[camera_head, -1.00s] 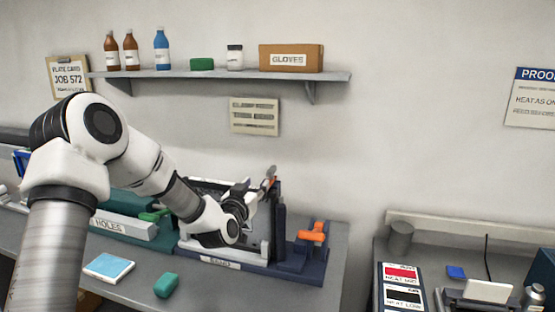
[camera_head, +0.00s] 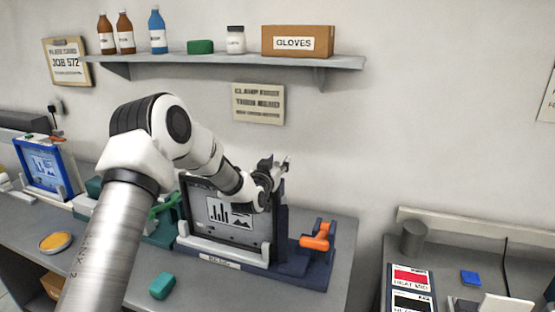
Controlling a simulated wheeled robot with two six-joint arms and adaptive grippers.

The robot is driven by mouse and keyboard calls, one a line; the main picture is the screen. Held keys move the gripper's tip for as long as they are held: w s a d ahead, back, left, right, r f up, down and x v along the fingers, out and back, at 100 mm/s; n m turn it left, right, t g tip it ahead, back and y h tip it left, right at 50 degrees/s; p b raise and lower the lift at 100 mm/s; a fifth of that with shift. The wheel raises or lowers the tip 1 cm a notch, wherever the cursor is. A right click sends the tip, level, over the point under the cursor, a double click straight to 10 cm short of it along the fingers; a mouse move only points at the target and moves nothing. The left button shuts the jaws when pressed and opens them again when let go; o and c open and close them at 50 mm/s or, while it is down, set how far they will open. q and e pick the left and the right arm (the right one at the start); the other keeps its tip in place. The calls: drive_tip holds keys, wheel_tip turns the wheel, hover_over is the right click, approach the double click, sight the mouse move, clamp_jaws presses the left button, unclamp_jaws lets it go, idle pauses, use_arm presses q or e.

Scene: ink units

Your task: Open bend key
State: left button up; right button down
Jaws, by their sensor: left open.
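The bend station has a dark blue base (camera_head: 305,276) with a label on its front. A dark-framed plate (camera_head: 205,215) with a bar chart and a picture stands upright in it. An orange handle (camera_head: 318,240) sits on a dark blue block at the station's right side; I cannot tell whether it is the bend key. My left gripper (camera_head: 283,164) is open near the top of the dark upright post, above and left of the orange handle and apart from it. I see nothing between its fingers. My right gripper is out of view.
A shelf (camera_head: 345,63) with bottles and a gloves box (camera_head: 297,41) hangs above. A green block (camera_head: 162,286) lies at the bench's front. A blue-framed tablet (camera_head: 45,165) stands at the left. A gap separates this bench from the right one.

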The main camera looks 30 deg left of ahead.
use_arm(q)
drive_tip(key=shift+s+d+r, duration=0.1)
drive_tip(key=shift+s+r, duration=0.2)
drive_tip(key=shift+s, duration=0.15)
drive_tip(key=shift+c, duration=0.6)
clamp_jaws()
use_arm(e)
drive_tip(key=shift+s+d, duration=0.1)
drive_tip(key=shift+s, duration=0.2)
use_arm(q)
drive_tip(key=shift+f+m+h+b, duration=0.15)
drive_tip(key=shift+m+h+b, duration=0.35)
drive_tip(key=shift+h+b, duration=0.25)
drive_tip(key=m+h+b, duration=0.1)
drive_tip(key=h+b, duration=0.1)
drive_tip(key=h, duration=0.1)
drive_tip(key=shift+d+m, duration=0.2)
drive_tip(key=shift+m, duration=0.2)
drive_tip(key=shift+d+m+h, duration=0.2)
drive_tip(key=shift+m+h, duration=0.5)
drive_tip(key=shift+h, duration=0.35)
drive_tip(key=shift+d+m+h+p, duration=0.2)
drive_tip(key=shift+m+h+p, duration=0.15)
drive_tip(key=shift+m+h, duration=0.65)
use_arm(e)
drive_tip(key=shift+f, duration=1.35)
use_arm(q)
drive_tip(key=shift+h, duration=0.3)
